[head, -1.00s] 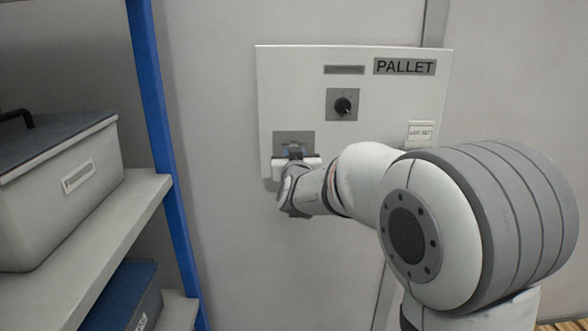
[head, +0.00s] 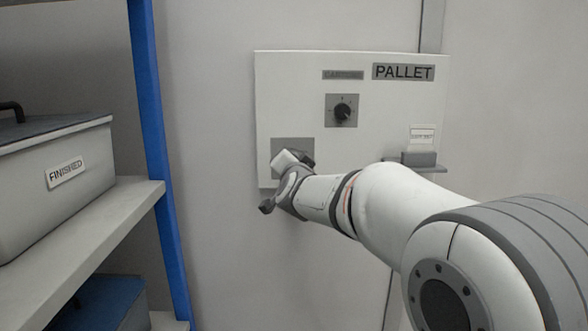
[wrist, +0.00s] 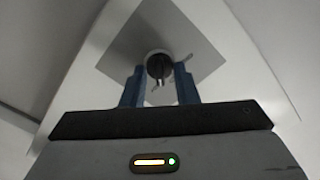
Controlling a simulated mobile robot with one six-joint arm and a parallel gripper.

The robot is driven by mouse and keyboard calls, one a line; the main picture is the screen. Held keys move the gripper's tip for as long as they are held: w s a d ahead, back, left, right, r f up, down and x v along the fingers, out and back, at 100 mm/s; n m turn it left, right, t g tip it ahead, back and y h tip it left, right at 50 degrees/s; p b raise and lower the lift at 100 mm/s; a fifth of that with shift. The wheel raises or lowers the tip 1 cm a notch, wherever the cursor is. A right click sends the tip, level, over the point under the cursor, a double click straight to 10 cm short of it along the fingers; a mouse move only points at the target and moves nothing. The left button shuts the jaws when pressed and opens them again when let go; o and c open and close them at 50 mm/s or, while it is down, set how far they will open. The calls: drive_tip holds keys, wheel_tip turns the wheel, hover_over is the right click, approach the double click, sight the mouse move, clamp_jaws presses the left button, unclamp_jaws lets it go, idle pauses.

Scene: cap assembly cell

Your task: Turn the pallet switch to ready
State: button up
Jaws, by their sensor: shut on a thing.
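The white panel (head: 385,130) on the wall bears a dark PALLET sign (head: 403,72). My gripper (head: 293,162) is at the panel's lower left, in front of a grey square plate (head: 280,146). In the wrist view, the switch knob (wrist: 159,66) stands out from a grey square plate (wrist: 185,30). My gripper's blue fingers (wrist: 159,80) are shut on this knob, one on each side. The plate appears turned like a diamond in the wrist view. The knob is hidden behind my gripper in the head view, and its setting cannot be read.
A second black dial (head: 342,111) sits higher on the panel, under a small blurred label (head: 343,75). A small ledge with a card (head: 423,135) is at the panel's right. A shelf with a blue post (head: 158,150) and a FINISHED box (head: 60,180) stands at left.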

drive_tip(key=shift+m, duration=0.3)
drive_tip(key=o, duration=1)
drive_tip(key=s+p, duration=0.1)
drive_tip(key=s, duration=0.6)
drive_tip(key=shift+s, duration=0.4)
